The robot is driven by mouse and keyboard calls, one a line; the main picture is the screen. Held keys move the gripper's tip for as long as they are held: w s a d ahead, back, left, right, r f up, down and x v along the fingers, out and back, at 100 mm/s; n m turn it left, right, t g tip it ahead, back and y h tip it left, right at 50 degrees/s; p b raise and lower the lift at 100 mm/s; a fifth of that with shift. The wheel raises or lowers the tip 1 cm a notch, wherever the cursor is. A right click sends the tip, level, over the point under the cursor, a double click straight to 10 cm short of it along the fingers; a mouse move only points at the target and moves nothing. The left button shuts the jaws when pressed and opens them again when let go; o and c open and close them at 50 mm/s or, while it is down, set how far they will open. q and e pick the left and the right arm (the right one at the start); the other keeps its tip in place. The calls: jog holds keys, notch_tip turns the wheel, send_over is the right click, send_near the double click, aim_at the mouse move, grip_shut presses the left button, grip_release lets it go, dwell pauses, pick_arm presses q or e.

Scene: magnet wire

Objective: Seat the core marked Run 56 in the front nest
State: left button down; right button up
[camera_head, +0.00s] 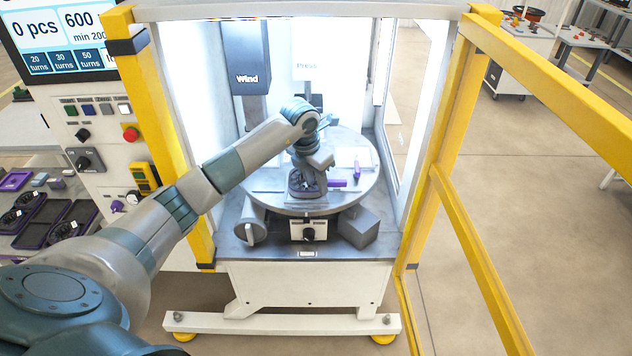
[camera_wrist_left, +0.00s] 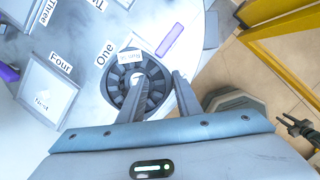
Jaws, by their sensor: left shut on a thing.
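My left gripper (camera_head: 308,172) reaches into the machine, over the front of the round turntable (camera_head: 268,195). In the left wrist view, its two grey fingers (camera_wrist_left: 158,82) are shut on a dark ring-shaped core (camera_wrist_left: 157,88) with slots around its inside. The core carries a small white tag whose print is upside down and too small to read surely. It lies at the plate position marked One, the front nest. The nest under it is mostly hidden, so I cannot tell whether the core is fully seated.
A nest marked Four (camera_wrist_left: 45,92) sits to the left in the wrist view. Purple pieces (camera_head: 337,183) lie on the turntable. The Wind head (camera_head: 246,72) hangs at the back left. Yellow posts (camera_head: 442,140) bound the opening; a grey block (camera_head: 358,228) stands at front right.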

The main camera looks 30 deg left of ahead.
pick_arm(q)
jog(key=shift+f, duration=0.25)
jog(key=c, duration=1.2)
grip_release()
jog(key=shift+f+b, duration=0.15)
jog(key=shift+b, duration=0.15)
jog(key=shift+s, duration=0.1)
jog(key=shift+r+p, duration=0.45)
jog(key=shift+r, duration=0.3)
jog(key=shift+p+v, duration=0.95)
jog(key=shift+v, duration=0.95)
jog(key=shift+s, duration=0.1)
